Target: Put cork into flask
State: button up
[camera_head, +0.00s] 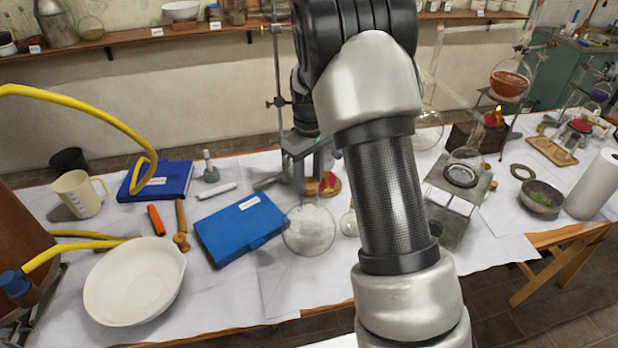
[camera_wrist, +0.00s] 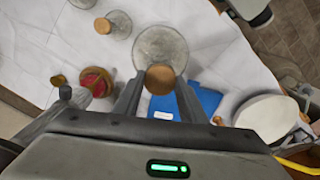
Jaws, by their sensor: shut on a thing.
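A round brown cork (camera_wrist: 160,79) sits between the fingers of my gripper (camera_wrist: 159,98) in the wrist view, and the gripper is shut on it. A clear round flask (camera_wrist: 160,46) with pale contents lies just beyond the cork, which overlaps its near edge in that view. The cork cannot be made out in the head view. I cannot tell the height between cork and flask.
A smaller corked flask (camera_wrist: 118,25) and a red item on a round base (camera_wrist: 97,82) stand nearby. My arm hides part of the table.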

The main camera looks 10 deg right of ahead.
aim_at(309, 183)
jog(key=shift+f, duration=0.2)
dwell(0.6)
jog(key=o, duration=1)
jog(key=shift+o, duration=0.5)
jog(key=o, duration=0.3)
jog(key=shift+r, duration=0.1)
jog(key=shift+r+p, duration=2.15)
jog(key=shift+r, duration=1.3)
